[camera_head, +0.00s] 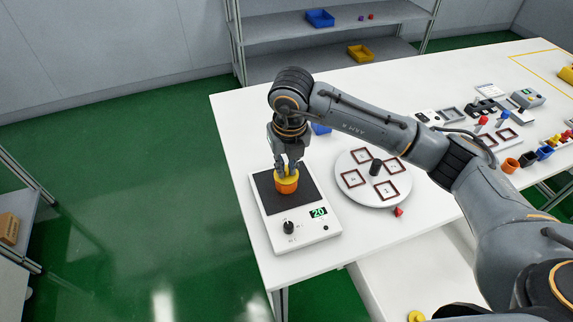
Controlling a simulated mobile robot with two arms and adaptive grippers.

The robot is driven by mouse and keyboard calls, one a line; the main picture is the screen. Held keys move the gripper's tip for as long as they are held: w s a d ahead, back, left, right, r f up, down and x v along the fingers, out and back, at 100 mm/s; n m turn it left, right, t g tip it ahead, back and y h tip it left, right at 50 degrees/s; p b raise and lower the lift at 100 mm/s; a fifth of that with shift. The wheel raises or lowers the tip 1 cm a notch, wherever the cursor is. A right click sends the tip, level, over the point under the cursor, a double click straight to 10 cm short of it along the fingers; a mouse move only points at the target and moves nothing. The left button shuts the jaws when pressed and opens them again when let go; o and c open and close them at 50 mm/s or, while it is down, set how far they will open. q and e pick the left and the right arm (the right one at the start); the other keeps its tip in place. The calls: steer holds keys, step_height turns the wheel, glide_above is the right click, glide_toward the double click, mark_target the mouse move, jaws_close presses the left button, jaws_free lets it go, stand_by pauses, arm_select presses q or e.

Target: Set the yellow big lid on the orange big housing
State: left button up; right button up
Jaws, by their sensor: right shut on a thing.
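The orange big housing (286,187) stands upright on the dark plate of a white device at the table's left end. The yellow big lid (284,176) is at the top of the housing, between my right gripper's fingertips. My right gripper (288,170) points down over the housing and is shut on the lid. The fingers partly hide the lid, and I cannot tell whether it is fully seated or held slightly above. My left gripper is not in view.
The white device (311,230) has a knob and a green display. To its right is a round turntable (350,189) with several square frames, a red piece (398,212) beside it. A blue piece (321,129) lies behind my arm. Cups and small parts crowd the table's right side.

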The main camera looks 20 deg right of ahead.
steer(key=shift+f+b, duration=0.3)
steer(key=shift+b, duration=0.15)
stand_by(0.4)
steer(key=o, duration=0.8)
step_height(320, 180, up, 12)
steer(key=s, duration=0.1)
steer(key=shift+s, duration=0.25)
steer(key=shift+f, duration=0.1)
